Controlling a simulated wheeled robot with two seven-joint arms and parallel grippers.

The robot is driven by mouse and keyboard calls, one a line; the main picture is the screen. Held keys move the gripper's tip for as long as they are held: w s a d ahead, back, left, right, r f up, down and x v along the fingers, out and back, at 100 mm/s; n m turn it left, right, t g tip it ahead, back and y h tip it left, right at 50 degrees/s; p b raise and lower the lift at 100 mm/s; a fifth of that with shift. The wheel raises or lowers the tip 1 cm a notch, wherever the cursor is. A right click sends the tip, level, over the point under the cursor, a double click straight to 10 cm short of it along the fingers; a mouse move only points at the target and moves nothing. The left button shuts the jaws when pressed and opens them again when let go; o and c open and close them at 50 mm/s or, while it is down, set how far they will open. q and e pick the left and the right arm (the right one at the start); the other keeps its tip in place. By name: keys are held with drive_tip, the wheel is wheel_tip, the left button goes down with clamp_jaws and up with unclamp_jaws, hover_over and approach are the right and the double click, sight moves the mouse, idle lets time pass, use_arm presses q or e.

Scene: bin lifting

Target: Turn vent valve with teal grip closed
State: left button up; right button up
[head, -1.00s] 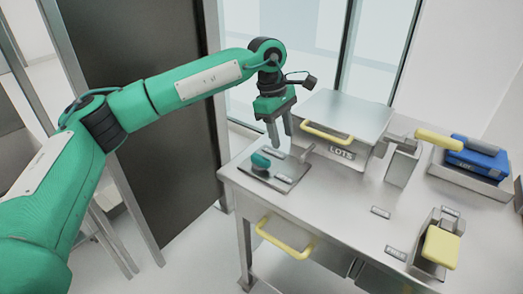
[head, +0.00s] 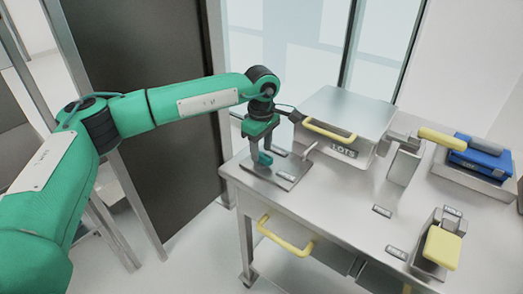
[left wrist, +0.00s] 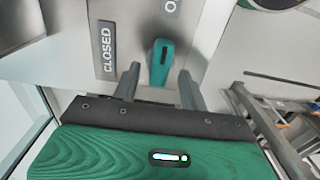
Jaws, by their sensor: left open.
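The teal grip of the vent valve (head: 265,158) stands on a small metal plate (head: 290,181) at the left end of the bench. In the left wrist view the teal grip (left wrist: 160,62) sits between and just beyond the two fingertips. My left gripper (head: 262,160) is open, pointing down around the grip. Whether a finger touches the grip cannot be told. My right gripper is not in view.
A metal box labelled LOTS with a yellow handle (head: 330,131) stands close to the right of the valve plate. A yellow-handled lever (head: 441,139), a blue case (head: 482,158) and a yellow-padded fixture (head: 441,247) are farther right. A yellow drawer handle (head: 285,236) juts from the bench front.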

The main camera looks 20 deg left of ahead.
use_arm(q)
drive_tip(key=shift+f, duration=0.8)
clamp_jaws()
